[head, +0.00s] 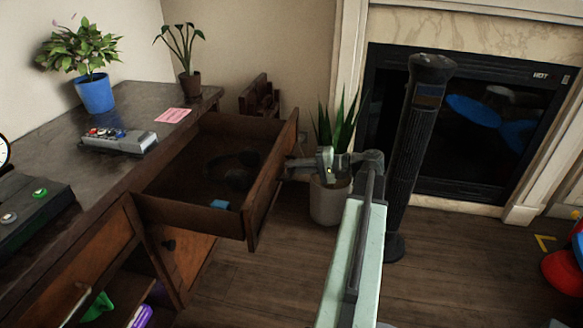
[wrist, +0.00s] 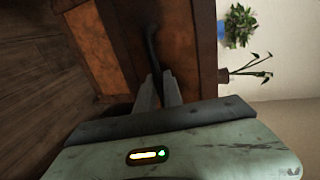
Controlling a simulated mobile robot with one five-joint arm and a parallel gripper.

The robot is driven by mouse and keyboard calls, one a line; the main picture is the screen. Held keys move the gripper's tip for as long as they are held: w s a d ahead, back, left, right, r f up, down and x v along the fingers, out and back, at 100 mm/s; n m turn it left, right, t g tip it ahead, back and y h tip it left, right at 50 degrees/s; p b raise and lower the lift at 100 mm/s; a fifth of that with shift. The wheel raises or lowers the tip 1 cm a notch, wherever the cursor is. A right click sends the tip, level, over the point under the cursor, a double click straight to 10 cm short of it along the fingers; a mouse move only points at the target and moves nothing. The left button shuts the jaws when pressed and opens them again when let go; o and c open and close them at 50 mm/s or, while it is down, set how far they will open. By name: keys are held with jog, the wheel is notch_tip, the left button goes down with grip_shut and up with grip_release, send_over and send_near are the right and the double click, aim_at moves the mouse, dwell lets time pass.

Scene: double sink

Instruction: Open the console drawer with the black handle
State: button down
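The dark wooden console drawer (head: 190,212) stands pulled well out from the console (head: 55,150) in the head view, its inside visible from above. My gripper (head: 300,164) is at the outer side of the drawer front (head: 275,175). In the wrist view, the black handle (wrist: 152,45) runs down the drawer front (wrist: 125,45) and passes between the two grey fingertips of my gripper (wrist: 158,80). The fingers are close together on the handle. The handle is hard to make out in the head view.
The drawer holds a dark item (head: 235,170) and a small blue block (head: 219,204). A potted plant (head: 328,198) and a black tower (head: 415,150) stand close beyond my arm.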

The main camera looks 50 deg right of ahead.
jog(key=c, duration=1.5)
grip_release()
jog(key=shift+r, duration=0.45)
jog(key=shift+w+f, duration=0.1)
jog(key=v, duration=0.2)
jog(key=p+v, duration=0.1)
jog(key=v, duration=0.2)
jog(key=p+v, duration=0.1)
jog(key=v, duration=0.2)
jog(key=shift+a+r, duration=0.2)
jog(key=shift+r, duration=0.1)
